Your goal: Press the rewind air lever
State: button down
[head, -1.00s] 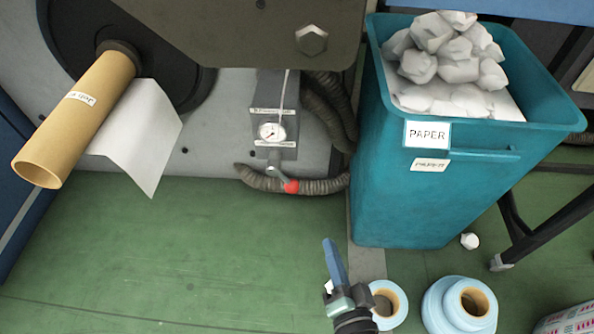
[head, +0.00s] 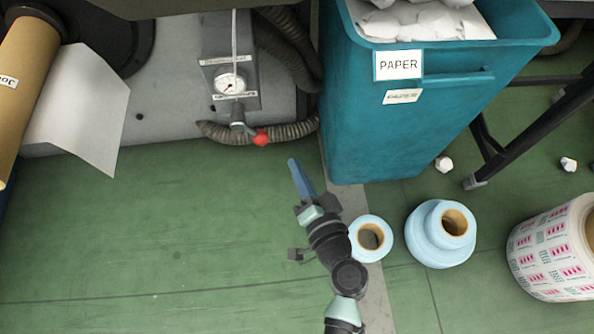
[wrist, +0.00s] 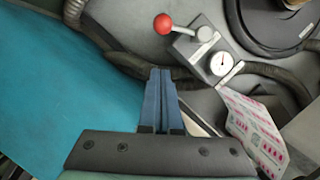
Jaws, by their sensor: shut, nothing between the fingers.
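The rewind air lever has a red ball knob (head: 261,138) on a short metal arm below a grey box with a round gauge (head: 231,84). In the wrist view the red knob (wrist: 163,24) is up and left of the gauge (wrist: 221,63). My gripper (head: 291,162) is shut and empty, its blue fingers together. In the head view its tips are below and right of the knob, apart from it. In the wrist view the shut fingers (wrist: 160,72) point up toward the knob, with a visible gap between.
A teal paper bin (head: 400,130) stands right of the lever and fills the left of the wrist view. A ribbed hose (head: 295,130) runs behind the knob. Light blue rolls (head: 437,236) and a printed roll (head: 555,250) stand at the right. The green floor at left is clear.

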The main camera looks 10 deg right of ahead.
aim_at(267, 138)
jog(key=w+a+f+b, duration=0.3)
jog(key=w+a, duration=0.1)
jog(key=w, duration=0.4)
jog(key=shift+w+a+f, duration=0.15)
jog(key=shift+f, duration=0.1)
jog(key=shift+a, duration=0.1)
jog(key=shift+a+f+b, duration=0.15)
jog(key=shift+a+b, duration=0.05)
jog(key=shift+b, duration=0.1)
jog(key=shift+d+f+m, duration=0.1)
jog(key=shift+m, duration=0.2)
